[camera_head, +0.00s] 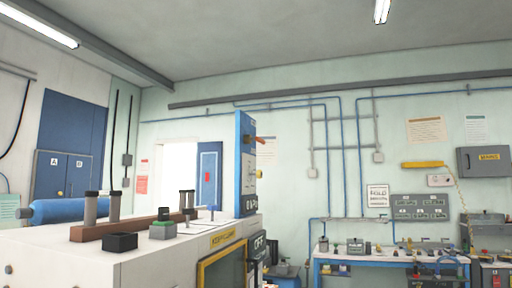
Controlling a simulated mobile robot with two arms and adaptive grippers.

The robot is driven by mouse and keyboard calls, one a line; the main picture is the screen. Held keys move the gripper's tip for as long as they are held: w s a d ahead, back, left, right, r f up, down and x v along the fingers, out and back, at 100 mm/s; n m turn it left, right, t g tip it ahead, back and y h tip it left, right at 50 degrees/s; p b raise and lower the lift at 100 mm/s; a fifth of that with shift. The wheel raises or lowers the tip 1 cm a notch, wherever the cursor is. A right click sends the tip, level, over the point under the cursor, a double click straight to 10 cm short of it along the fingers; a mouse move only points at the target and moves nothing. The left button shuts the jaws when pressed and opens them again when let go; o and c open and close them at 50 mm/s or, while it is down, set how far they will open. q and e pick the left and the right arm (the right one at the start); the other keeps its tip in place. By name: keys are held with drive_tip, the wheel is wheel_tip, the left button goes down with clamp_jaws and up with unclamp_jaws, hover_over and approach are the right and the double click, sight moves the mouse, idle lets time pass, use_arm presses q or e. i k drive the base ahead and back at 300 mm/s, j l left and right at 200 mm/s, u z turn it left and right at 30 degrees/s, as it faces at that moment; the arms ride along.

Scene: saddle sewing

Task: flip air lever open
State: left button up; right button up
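I cannot identify the air lever for certain. A small orange handle-like part (261,139) sticks out to the right of the tall blue panel (245,160), which stands at the end of the white machine cabinet (130,262). A dark plate marked OFF (259,244) is lower on that end. A yellow bar-shaped part (422,165) is on the back wall at the right, with a cord hanging from its right end. Neither of my grippers is in view.
The cabinet top carries a blue cylinder (68,210), upright posts and small blocks. A blue-framed workbench (390,258) with many small items stands along the back wall. Blue pipes (342,150) run along that wall. An open doorway (178,180) is behind the cabinet.

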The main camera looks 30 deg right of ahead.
sight(257, 139)
drive_tip(key=i+l, duration=0.15)
drive_tip(key=l, duration=0.3)
drive_tip(key=i+l, duration=0.1)
drive_tip(key=l, duration=0.35)
drive_tip(key=i+l+u, duration=0.1)
drive_tip(key=l, duration=0.3)
drive_tip(key=i+l, duration=0.2)
drive_tip(key=l, duration=0.25)
drive_tip(key=i+l+u, duration=0.1)
drive_tip(key=l, duration=0.35)
drive_tip(key=i+l, duration=0.1)
drive_tip(key=l, duration=0.35)
drive_tip(key=i+l, duration=0.1)
drive_tip(key=l, duration=0.4)
